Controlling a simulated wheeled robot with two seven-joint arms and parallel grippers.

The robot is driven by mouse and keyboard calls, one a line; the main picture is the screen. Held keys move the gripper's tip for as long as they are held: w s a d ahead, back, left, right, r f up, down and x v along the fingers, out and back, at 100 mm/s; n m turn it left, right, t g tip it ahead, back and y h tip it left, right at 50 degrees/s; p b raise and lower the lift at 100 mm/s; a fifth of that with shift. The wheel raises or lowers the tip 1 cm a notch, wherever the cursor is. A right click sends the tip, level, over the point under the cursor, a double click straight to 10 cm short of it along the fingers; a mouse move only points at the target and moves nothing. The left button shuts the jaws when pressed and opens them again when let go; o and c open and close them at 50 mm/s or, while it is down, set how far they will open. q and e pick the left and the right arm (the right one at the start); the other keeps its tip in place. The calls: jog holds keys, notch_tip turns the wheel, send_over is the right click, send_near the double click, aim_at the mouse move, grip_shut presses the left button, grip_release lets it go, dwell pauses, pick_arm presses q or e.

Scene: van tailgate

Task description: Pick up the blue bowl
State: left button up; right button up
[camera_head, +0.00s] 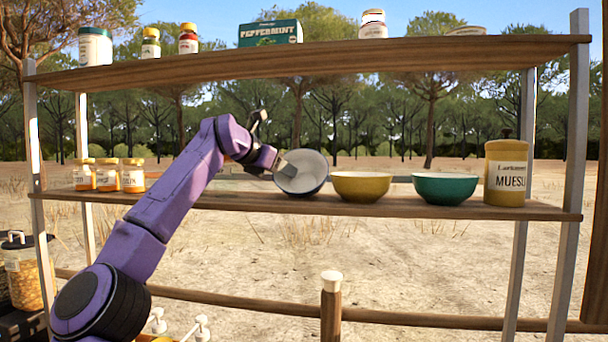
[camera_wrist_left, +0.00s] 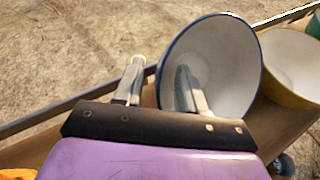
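The blue bowl (camera_head: 308,170) has a pale inside and a dark blue rim. It is tipped on the middle shelf (camera_head: 400,205), its opening turned towards the head camera. My left gripper (camera_head: 283,168) is at the bowl's left side. In the left wrist view, the blue bowl (camera_wrist_left: 225,70) has its rim between the fingers of my left gripper (camera_wrist_left: 160,70). One finger is outside the bowl and the other is inside it. The fingers are apart, with a gap between the outer finger and the rim. My right gripper is not in view.
A yellow bowl (camera_head: 361,187) stands close on the right of the blue bowl. Beyond it are a green bowl (camera_head: 445,188) and a muesli jar (camera_head: 506,172). Several small jars (camera_head: 107,175) stand at the shelf's left. An upper shelf (camera_head: 330,57) with goods runs overhead.

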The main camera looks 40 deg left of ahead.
pick_arm(q)
jog(key=shift+s+d+r, duration=0.15)
jog(key=shift+s, duration=0.3)
jog(key=c, duration=0.5)
grip_shut()
